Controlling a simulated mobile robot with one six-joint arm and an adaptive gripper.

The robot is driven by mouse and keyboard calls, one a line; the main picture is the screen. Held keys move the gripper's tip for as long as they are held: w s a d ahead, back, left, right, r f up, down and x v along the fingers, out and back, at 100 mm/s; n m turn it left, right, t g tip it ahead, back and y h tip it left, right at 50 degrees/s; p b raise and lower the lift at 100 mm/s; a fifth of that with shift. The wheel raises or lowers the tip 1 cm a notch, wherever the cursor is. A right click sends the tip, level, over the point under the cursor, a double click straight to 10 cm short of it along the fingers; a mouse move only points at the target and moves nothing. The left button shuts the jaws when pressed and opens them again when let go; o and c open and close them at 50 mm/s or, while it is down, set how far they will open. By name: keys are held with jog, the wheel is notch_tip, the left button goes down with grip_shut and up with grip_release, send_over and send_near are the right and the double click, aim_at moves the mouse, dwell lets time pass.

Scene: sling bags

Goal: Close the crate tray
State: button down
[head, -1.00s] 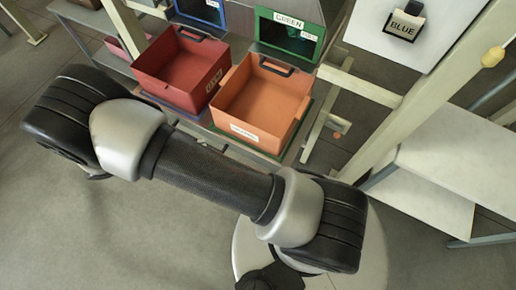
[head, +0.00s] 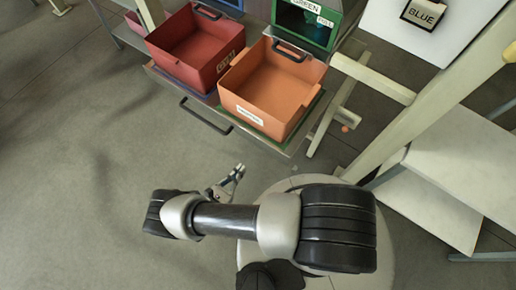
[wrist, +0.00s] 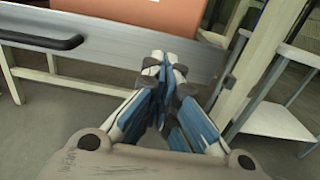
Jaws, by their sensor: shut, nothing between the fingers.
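The crate tray (head: 262,138) is a grey pull-out tray that stands out from the rack, with a dark bar handle (head: 204,117) along its front. A red crate (head: 190,62) and an orange crate (head: 262,105) sit side by side on it. My gripper (head: 239,169) is in front of the tray, apart from it in the head view, below the orange crate's front corner. In the wrist view, my gripper (wrist: 164,60) is shut and empty, its tips overlapping the tray's front panel (wrist: 100,66). The tray handle (wrist: 40,40) shows there to the left of the fingers. Contact cannot be told.
A pale wooden post and brace (head: 375,80) stand right of the tray. White shelves (head: 440,175) are at the right. Green-labelled bin (head: 305,25) is behind the orange crate. The grey floor (head: 75,165) at the left is clear.

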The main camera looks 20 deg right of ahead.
aim_at(262, 143)
jog(key=b+x, duration=0.1)
jog(key=x, duration=1)
jog(key=shift+w+d, duration=0.15)
jog(key=shift+d, duration=0.15)
jog(key=shift+w+d, duration=0.1)
jog(key=shift+w, duration=0.05)
